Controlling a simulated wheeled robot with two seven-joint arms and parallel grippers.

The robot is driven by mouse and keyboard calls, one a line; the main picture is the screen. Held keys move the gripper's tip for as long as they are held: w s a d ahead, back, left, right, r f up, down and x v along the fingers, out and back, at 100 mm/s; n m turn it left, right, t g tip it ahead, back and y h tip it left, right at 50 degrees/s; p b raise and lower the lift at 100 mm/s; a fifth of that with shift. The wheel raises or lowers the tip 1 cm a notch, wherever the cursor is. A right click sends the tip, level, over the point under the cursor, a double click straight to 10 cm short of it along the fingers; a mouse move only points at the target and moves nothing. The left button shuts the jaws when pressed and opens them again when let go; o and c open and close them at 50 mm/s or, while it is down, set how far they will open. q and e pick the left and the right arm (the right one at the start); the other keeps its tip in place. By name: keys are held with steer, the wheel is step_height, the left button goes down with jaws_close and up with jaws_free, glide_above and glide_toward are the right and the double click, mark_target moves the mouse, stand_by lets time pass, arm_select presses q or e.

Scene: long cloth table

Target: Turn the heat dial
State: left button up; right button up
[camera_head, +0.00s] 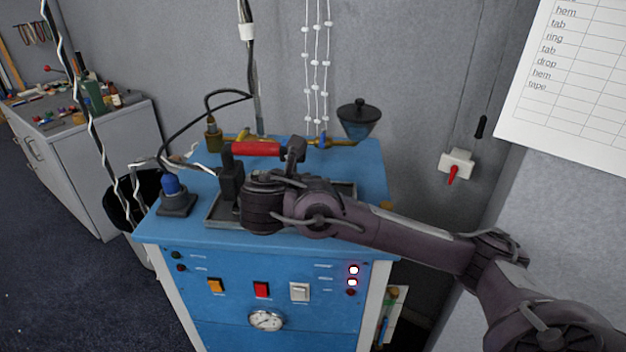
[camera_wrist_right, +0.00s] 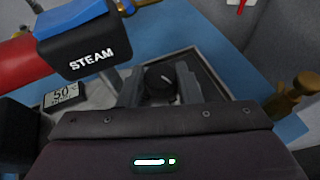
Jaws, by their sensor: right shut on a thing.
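The heat dial (camera_wrist_right: 158,76) is a black round knob with a light pointer mark, seen in the right wrist view. My right gripper (camera_wrist_right: 159,86) is shut on it, with one grey finger on each side. A small display (camera_wrist_right: 62,93) reading about 50 °C lies left of the dial. A black block marked STEAM (camera_wrist_right: 90,50), with a blue top, joins a red handle (camera_wrist_right: 22,66). In the head view, the red handle (camera_head: 256,149) is behind my right gripper (camera_head: 258,192), whose hand hides the dial. My left gripper is not in view.
The blue machine top (camera_head: 350,158) carries a grey tray (camera_head: 222,211) and a blue knob on a black base (camera_head: 170,186). A cable loops over the left side. Switches and a gauge (camera_head: 266,320) are on the front. A grey cabinet (camera_head: 85,165) stands left.

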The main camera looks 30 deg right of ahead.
steer(key=o, duration=1)
steer(key=shift+d, duration=0.1)
